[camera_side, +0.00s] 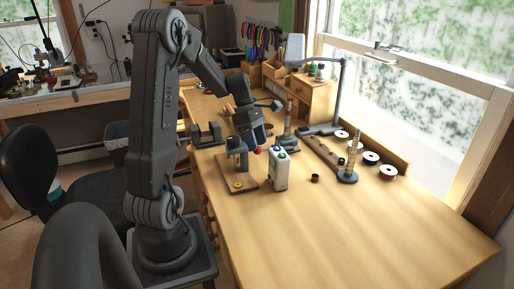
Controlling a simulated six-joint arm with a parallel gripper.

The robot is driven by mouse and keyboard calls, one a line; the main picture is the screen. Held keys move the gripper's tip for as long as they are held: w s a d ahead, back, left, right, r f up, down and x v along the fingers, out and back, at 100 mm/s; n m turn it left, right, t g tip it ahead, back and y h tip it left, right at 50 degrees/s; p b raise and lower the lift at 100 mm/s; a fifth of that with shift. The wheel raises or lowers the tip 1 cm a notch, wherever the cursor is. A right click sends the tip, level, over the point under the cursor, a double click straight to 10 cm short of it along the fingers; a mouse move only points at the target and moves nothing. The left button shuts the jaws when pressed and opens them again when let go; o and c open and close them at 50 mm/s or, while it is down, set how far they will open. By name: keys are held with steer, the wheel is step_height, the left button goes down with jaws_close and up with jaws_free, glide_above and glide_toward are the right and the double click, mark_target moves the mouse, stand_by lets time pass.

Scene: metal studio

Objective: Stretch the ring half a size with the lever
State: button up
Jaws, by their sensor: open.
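My gripper (254,138) points down over the middle of the bench, its fingers apart. Just below it is a red knob (257,150), perhaps the end of a lever; I cannot tell whether the fingers touch it. Under and left of the gripper, a small dark tool (243,163) stands on a wooden board (240,173), partly hidden by the arm. A small yellow ring-like piece (238,185) lies near the board's front end. A tall tapered post (288,120) with a reddish band stands upright behind the gripper. Which of these is the ring stretcher is unclear.
A small dark cup (315,177), a stepped mandrel (348,165) and round spools (371,158) stand further right. A lamp (337,95) stands behind. The front right bench is clear.

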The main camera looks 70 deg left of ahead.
steer(key=shift+x, duration=1.1)
jaws_close()
